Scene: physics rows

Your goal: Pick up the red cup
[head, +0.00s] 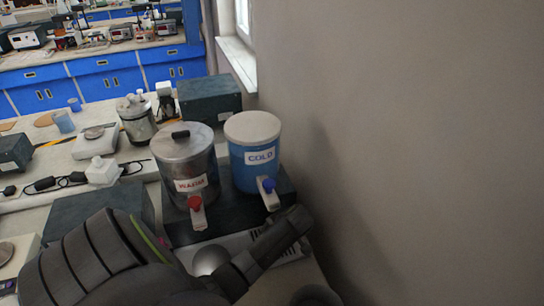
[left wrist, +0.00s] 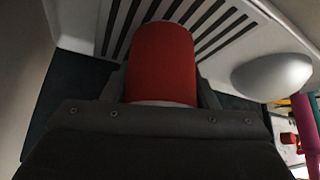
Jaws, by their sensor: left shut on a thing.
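The red cup (left wrist: 163,55) shows in the left wrist view, between the fingers of my left gripper (left wrist: 162,80). The gripper is shut on it, and the cup's pale end is towards the palm. In the head view my left gripper (head: 292,222) is dark and partly seen in front of the blue COLD container, near its tap. I cannot make out the cup in the head view. My right gripper is not in view.
A metal pot (head: 185,160) with a red tap stands beside the blue COLD container (head: 254,155) with a blue tap. A slotted white tray (left wrist: 225,35) lies beyond the cup. The wall (head: 420,150) closes off the right.

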